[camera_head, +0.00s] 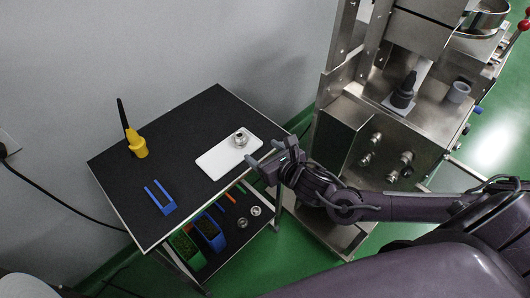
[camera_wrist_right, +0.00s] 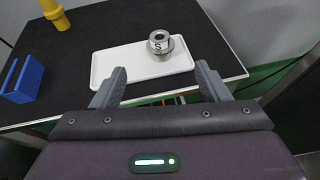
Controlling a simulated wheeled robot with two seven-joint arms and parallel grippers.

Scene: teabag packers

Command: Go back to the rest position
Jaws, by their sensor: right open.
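My right gripper (camera_head: 266,154) is open and empty at the right edge of the black-topped table (camera_head: 112,170), close to the white tray (camera_head: 214,160). In the right wrist view its two grey fingers (camera_wrist_right: 160,88) stand apart with nothing between them. The white tray lies beyond the fingertips and carries a small metal part (camera_head: 241,138), which also shows in the right wrist view (camera_wrist_right: 160,44). My left gripper does not show in either view.
A yellow holder with a black rod (camera_head: 137,145) and a blue fork-shaped piece (camera_head: 161,199) are on the table. A lower shelf holds green and blue bins (camera_head: 208,232) and metal rings (camera_head: 256,210). A steel machine (camera_head: 375,140) stands right of the table, near my right arm.

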